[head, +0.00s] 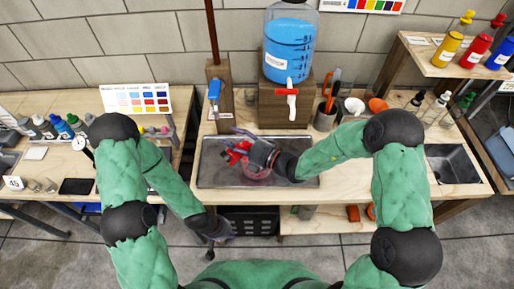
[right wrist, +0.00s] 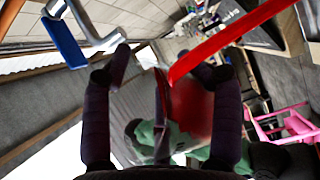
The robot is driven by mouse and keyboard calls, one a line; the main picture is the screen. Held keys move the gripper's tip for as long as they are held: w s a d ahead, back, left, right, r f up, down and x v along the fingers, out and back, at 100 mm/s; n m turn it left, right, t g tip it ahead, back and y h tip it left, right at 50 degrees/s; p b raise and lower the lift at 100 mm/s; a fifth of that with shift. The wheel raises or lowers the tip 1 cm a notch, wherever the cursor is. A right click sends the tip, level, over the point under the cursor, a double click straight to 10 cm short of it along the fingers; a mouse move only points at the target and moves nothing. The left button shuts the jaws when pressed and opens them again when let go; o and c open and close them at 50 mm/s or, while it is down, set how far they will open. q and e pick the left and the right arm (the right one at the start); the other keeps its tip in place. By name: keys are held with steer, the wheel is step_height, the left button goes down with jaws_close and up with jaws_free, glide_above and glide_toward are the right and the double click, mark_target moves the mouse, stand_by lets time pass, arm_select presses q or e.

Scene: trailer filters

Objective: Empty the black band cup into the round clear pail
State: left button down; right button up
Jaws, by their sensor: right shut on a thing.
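My right gripper (head: 243,146) is over the sink basin at the middle of the bench. In the right wrist view its fingers (right wrist: 160,85) are on either side of a red, partly see-through thing (right wrist: 195,105), which seems to be the cup; I cannot make out a black band. In the head view red (head: 235,152) shows at this gripper, tilted. A round clear pail (head: 257,170), pinkish, stands in the basin just below the gripper, partly hidden by it. My left gripper (head: 217,240) hangs low in front of the bench, away from the pail; its fingers are too unclear to read.
The sink basin (head: 210,179) has low walls around the pail. A blue water jug (head: 289,45) with a red-handled tap (head: 291,92) stands behind it. A tool pot (head: 325,118) is at right.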

steer(key=shift+r+m, duration=0.15)
steer(key=shift+m, duration=0.15)
stand_by(0.4)
steer(key=shift+w+d+r+m+y+p, duration=0.2)
steer(key=shift+w+d+r+m+p, duration=0.2)
steer(key=shift+r+p, duration=0.25)
steer(key=shift+w+d+r+m+y+p, duration=0.2)
steer(key=shift+w+d+r+m+p, duration=0.15)
steer(key=shift+p, duration=0.5)
stand_by(0.6)
steer(key=shift+w+d+r+m+t+p, duration=0.1)
steer(key=shift+d+r+m+t+p, duration=0.1)
steer(key=shift+m+p, duration=0.35)
steer(key=shift+d+r+m+t+p, duration=0.1)
steer(key=shift+r+m+t+p, duration=0.1)
steer(key=shift+m+p, duration=0.35)
stand_by(1.0)
steer(key=shift+w+d+r+m+t+y+p, duration=0.15)
steer(key=shift+w+d+m+t+y+p, duration=0.15)
steer(key=shift+m+p, duration=0.55)
steer(key=shift+w+d+r+m+t+y+p, duration=0.15)
steer(key=shift+m+t+p, duration=0.25)
steer(key=shift+m+p, duration=0.4)
stand_by(0.9)
steer(key=shift+r+m+p, duration=0.35)
steer(key=shift+m, duration=0.15)
